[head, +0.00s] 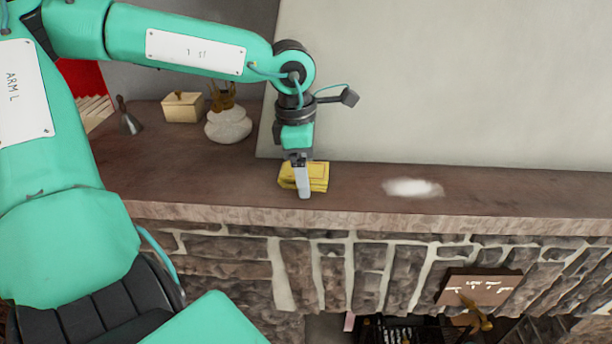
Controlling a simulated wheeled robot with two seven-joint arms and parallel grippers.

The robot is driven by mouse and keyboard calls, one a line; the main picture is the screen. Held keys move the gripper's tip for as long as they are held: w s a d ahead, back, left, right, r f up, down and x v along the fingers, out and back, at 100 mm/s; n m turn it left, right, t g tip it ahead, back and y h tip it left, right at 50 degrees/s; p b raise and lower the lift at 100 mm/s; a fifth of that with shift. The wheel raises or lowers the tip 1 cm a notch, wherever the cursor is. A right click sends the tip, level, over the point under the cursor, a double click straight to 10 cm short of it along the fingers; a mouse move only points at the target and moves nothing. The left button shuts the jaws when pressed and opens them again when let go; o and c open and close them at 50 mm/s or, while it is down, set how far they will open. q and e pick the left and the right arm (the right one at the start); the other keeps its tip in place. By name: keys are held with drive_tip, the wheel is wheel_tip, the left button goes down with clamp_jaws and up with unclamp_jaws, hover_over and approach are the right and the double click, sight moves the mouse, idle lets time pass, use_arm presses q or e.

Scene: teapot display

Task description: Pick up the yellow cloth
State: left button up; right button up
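The yellow cloth (319,173) lies folded on the brown stone-edged mantel shelf (500,190), near its front edge. My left gripper (303,186) points down right at the cloth, and one pale finger shows in front of it. The other finger is hidden, so I cannot tell whether the gripper is closed on the cloth. The cloth appears to rest on the shelf. My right gripper is not in view.
A white patch (412,187) marks the shelf right of the cloth. A white rounded pot (229,126), a cream box (183,107) and a small grey bell-shaped object (130,124) stand at left. A wall rises behind. Below is a stone fireplace front with a plaque (479,289).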

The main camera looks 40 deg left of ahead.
use_arm(q)
drive_tip(key=c, duration=1.1)
drive_tip(key=shift+r+p, duration=0.45)
drive_tip(key=shift+p, duration=0.4)
wheel_tip(320, 180, up, 20)
drive_tip(key=b, duration=0.3)
drive_tip(key=shift+f, duration=0.2)
drive_tip(key=o, duration=0.3)
drive_tip(key=shift+c, duration=0.9)
